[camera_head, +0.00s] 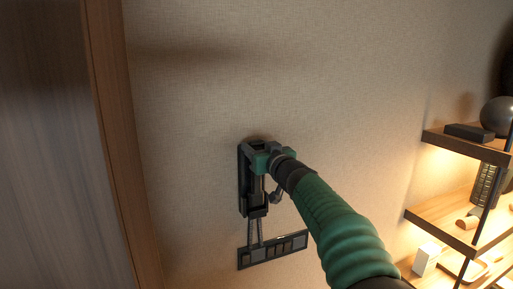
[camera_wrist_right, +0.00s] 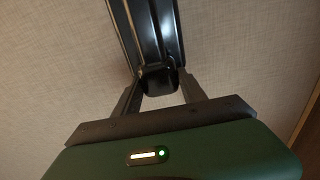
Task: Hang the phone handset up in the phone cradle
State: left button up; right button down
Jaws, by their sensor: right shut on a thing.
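A dark, narrow phone cradle (camera_head: 243,182) is fixed upright on the wall in the head view. My right gripper (camera_head: 260,165) is directly in front of its upper part and covers much of it. In the right wrist view my right gripper (camera_wrist_right: 159,88) is shut on the black end of the phone handset (camera_wrist_right: 158,78). A long glossy black body runs up from there, close to the wall. Handset and cradle overlap, so I cannot tell whether the handset is seated or just in front. My left gripper is not in view.
A dark panel with several buttons (camera_head: 272,250) is on the wall just below the cradle. Lit wooden shelves (camera_head: 465,146) with small objects stand at the right. A wood panel (camera_head: 60,150) edges the wall at the left. The wall above is bare.

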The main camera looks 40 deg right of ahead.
jog(key=shift+d, duration=0.2)
jog(key=shift+a+f, duration=0.15)
jog(key=shift+f, duration=0.15)
jog(key=c, duration=0.6)
grip_release()
